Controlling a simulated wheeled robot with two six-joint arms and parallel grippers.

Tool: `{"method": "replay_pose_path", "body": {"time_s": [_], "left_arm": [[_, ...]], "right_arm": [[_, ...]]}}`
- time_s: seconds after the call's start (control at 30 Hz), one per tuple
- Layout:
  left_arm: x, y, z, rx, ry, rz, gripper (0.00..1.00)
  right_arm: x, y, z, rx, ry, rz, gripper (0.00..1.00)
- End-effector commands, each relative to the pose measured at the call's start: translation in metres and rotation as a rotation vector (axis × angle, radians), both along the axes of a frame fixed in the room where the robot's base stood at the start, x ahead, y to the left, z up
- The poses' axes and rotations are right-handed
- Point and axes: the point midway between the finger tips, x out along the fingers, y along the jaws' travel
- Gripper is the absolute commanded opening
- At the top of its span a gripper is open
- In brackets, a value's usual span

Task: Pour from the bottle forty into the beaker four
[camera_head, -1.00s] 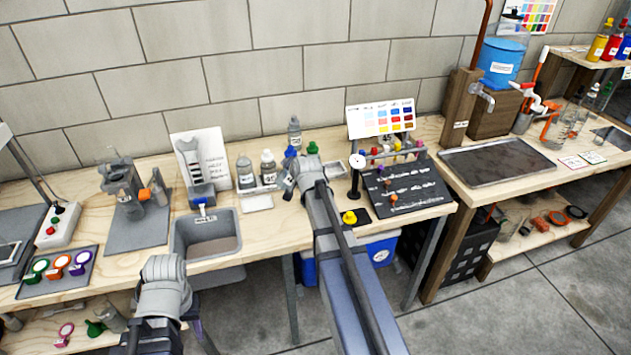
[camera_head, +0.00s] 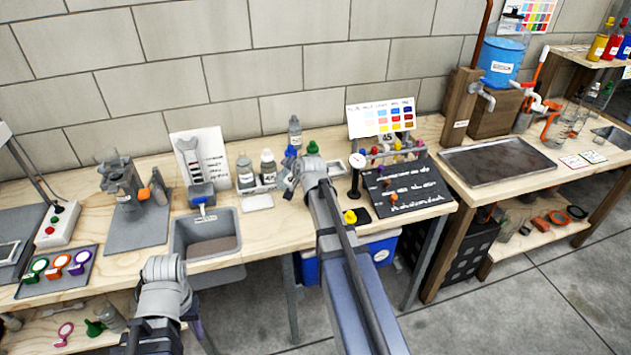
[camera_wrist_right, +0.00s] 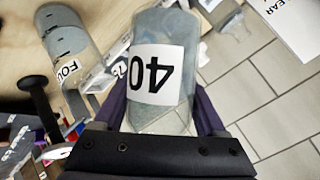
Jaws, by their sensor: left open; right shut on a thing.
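My right gripper (camera_wrist_right: 160,120) is shut on bottle forty (camera_wrist_right: 165,55), a grey, see-through bottle whose white "40" label appears upside down in the right wrist view. In the head view this gripper (camera_head: 290,178) is above the bench, in front of the small bottles, and the bottle is hard to make out. In the head view I cannot pick this beaker out. My left gripper (camera_head: 198,335) is low in front of the bench, open and only partly visible.
A sink (camera_head: 207,242) is left of my right gripper. Labelled bottles (camera_head: 246,174) stand behind it. A thermometer-like dial stand (camera_head: 356,175), a dark board (camera_head: 410,188) and a rack of coloured tubes (camera_head: 390,152) are to the right. A dark tray (camera_head: 495,160) lies farther right.

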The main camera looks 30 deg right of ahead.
Motion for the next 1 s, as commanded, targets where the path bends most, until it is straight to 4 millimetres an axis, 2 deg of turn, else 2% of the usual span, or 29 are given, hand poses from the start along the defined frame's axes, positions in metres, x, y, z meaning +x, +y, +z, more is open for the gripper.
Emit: {"method": "replay_pose_path", "body": {"time_s": [1.0], "left_arm": [[0.0, 0.0, -0.0046, 0.0, 0.0, 0.0, 0.5]], "right_arm": [[0.0003, 0.0011, -0.0043, 0.081, -0.015, -0.001, 0.0]]}}
